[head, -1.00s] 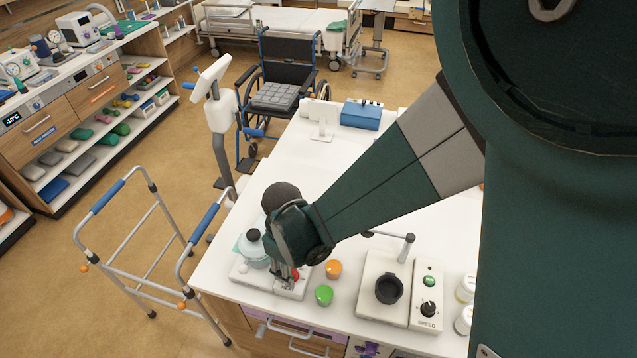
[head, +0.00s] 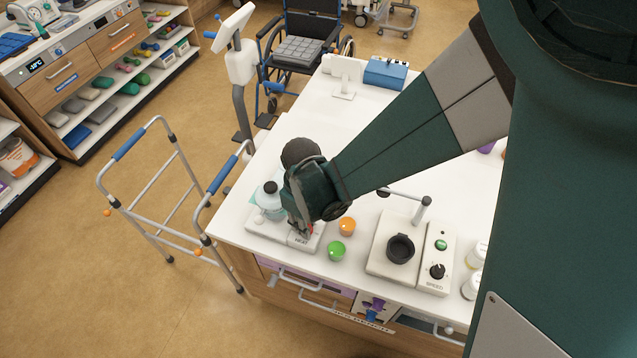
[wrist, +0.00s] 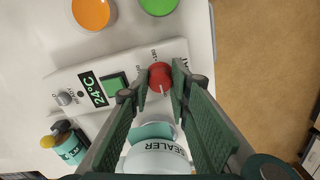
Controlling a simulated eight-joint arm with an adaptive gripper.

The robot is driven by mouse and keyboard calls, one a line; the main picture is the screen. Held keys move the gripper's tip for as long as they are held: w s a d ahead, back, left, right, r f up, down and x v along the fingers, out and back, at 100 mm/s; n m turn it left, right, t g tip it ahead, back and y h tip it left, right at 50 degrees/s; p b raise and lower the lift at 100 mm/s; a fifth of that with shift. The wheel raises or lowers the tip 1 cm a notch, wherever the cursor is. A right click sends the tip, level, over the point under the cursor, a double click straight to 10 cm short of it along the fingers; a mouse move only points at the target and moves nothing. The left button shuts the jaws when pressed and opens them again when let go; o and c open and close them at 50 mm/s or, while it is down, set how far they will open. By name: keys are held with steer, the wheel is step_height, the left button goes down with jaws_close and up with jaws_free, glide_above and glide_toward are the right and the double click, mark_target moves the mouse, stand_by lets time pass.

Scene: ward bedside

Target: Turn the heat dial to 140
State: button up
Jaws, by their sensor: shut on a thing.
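The heat dial (wrist: 160,74) is a red knob with a pale pointer line, at the end of a white hot plate unit (wrist: 122,62) in the wrist view. Its display (wrist: 92,88) reads 24°C, beside a green square switch (wrist: 114,85). My gripper (wrist: 159,84) is shut on the dial, with a fingertip on either side. In the head view my gripper (head: 303,234) is low over the unit's front, hiding most of the dial. The dial's scale is partly covered, so I cannot read its setting.
A bottle marked "SEALER" (wrist: 157,158) stands close beside my fingers. Orange (head: 347,226) and green (head: 337,250) pots stand right of the unit. A stirrer with a speed knob (head: 437,271) is further right. A walker (head: 175,190) stands left of the counter.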

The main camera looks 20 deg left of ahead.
steer(key=shift+m+b, duration=0.3)
steer(key=shift+m, duration=0.1)
steer(key=m+b, duration=0.3)
steer(key=m, duration=0.2)
steer(key=shift+f, duration=0.1)
steer(key=m+b, duration=0.2)
steer(key=m, duration=0.4)
stand_by(0.4)
steer(key=o, duration=0.9)
steer(key=shift+r, duration=0.25)
steer(key=shift+r, duration=5.85)
